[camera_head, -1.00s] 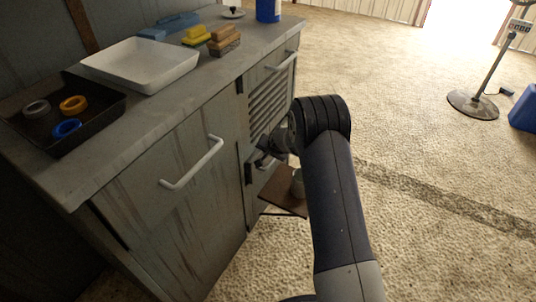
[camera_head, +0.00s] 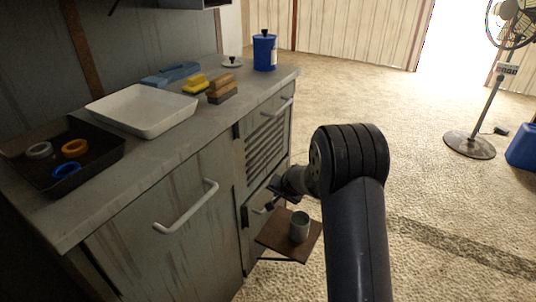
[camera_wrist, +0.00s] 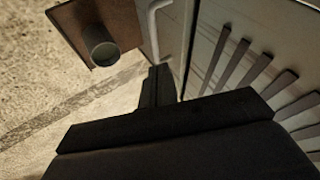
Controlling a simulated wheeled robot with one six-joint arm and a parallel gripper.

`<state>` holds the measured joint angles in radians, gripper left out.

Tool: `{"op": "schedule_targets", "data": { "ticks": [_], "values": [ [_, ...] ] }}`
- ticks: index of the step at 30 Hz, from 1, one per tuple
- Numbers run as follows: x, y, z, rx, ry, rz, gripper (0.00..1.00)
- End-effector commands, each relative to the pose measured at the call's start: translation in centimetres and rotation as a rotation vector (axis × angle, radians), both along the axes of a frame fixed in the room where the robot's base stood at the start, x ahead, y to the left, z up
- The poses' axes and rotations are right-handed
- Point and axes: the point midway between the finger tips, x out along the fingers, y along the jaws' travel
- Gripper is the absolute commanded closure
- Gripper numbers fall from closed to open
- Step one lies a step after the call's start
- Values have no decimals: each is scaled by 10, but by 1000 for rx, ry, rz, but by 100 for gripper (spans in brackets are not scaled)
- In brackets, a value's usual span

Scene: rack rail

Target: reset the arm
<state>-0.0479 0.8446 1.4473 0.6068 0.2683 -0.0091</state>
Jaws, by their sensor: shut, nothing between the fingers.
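My gripper (camera_head: 271,198) is in front of the cabinet, below the louvred panel, close to a drawer handle; my wrist partly hides it in the head view. In the wrist view its dark fingers (camera_wrist: 158,88) are together with nothing between them. They point towards the pale handle (camera_wrist: 154,30), and I cannot tell whether they touch it. My arm reaches in from the lower right of the head view.
A brown board (camera_head: 273,236) bearing a grey cup (camera_head: 300,226) juts out just below my gripper. The grey cabinet counter (camera_head: 165,150) holds a white tray (camera_head: 112,117), a dark tray (camera_head: 112,150) with rings, sponges and a blue canister (camera_head: 265,52).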

Motion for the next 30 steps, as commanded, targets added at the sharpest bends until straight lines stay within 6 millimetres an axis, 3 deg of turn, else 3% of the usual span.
{"op": "schedule_targets", "data": {
  "ticks": [13, 30],
  "values": [
    [6, 2, -9, 0, 1, 0, 100],
    [56, 19, -78, 0, 1, 0, 100]
  ]
}}
